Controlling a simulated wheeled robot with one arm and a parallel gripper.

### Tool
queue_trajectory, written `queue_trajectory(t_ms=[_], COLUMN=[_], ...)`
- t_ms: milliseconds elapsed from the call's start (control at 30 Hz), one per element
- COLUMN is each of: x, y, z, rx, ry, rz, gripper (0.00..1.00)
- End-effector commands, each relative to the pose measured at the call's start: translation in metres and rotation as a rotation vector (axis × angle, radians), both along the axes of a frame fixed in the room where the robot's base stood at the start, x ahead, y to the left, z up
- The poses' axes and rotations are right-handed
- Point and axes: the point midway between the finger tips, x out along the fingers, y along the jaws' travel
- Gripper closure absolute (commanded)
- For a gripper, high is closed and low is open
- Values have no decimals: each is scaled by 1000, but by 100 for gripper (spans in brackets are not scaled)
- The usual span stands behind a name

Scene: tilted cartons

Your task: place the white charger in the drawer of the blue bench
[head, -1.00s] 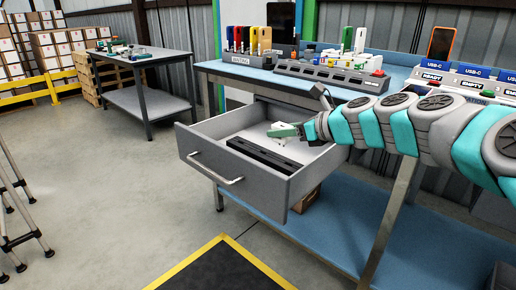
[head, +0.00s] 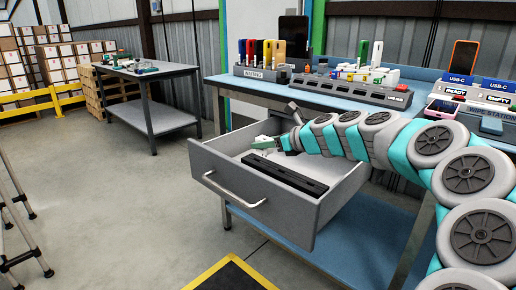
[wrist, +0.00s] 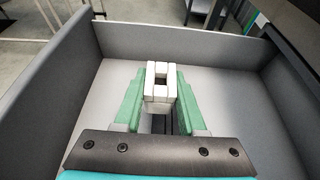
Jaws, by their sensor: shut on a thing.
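The white charger (wrist: 160,85) shows in the wrist view as a small white block with a gap in its middle. My gripper (wrist: 158,92) is shut on it, with a green finger on each side. The grey drawer (head: 225,182) of the blue bench (head: 350,93) is pulled open. In the head view my gripper (head: 268,142) is over the drawer, towards its far left part. In the wrist view the drawer walls surround the charger. I cannot tell whether the charger touches the drawer floor.
A black slotted bar (head: 285,175) lies in the drawer's front part. On the bench top stand a rack of coloured devices (head: 262,72), a long grey charging strip (head: 355,90) and a station with USB-C labels (head: 470,95). Another table (head: 150,70) stands at the back left.

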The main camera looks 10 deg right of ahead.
Motion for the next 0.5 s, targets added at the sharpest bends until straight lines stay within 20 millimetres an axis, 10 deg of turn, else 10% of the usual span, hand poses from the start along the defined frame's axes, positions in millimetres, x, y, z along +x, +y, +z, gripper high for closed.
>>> queue_trajectory(t_ms=[500], x=[56], y=[13], z=[-5], rx=[0], ry=[-1], rz=[-1], gripper=[100])
